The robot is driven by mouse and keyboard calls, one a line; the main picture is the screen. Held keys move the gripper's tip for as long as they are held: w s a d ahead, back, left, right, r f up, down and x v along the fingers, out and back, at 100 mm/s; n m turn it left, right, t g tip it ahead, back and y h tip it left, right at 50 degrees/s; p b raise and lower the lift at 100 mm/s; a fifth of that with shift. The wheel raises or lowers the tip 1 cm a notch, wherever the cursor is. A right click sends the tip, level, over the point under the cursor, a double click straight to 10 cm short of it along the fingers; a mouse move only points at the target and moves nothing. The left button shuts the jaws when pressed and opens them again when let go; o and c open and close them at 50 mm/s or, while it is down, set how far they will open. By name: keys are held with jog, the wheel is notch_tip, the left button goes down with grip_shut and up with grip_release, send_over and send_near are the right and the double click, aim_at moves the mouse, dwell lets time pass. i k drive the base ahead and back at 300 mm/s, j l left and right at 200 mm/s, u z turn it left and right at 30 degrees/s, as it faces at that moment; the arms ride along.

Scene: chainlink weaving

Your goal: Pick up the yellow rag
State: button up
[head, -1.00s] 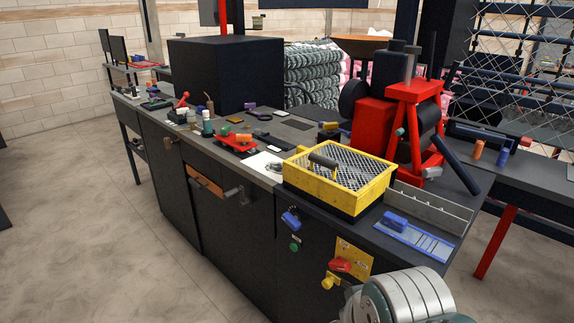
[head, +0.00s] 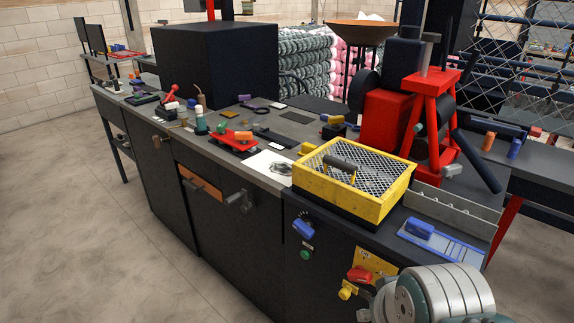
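I cannot clearly make out a yellow rag as a cloth in the head view. A small yellow item (head: 307,148) lies on the bench just behind the yellow-framed mesh box; it is too small to tell if it is the rag. My gripper's fingers are not in view. Only a grey and teal part of my arm shows at the bottom right, in front of the bench.
The long dark bench (head: 222,185) carries a yellow mesh-topped box (head: 325,187), a red machine (head: 390,120), a blue tray (head: 440,243), a red tool (head: 233,142) and a black box (head: 213,65). Knobs stick out of its front. The floor (head: 80,230) at left is clear.

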aim_at(307, 148)
jog(key=i+j+z, duration=0.15)
jog(key=z, duration=0.6)
jog(key=i+j+z, duration=0.25)
jog(key=j, duration=0.3)
jog(key=j+z, duration=0.25)
jog(key=j, duration=0.35)
jog(key=i+j+z, duration=0.2)
jog(key=j, duration=1.8)
jog(key=i+z, duration=0.05)
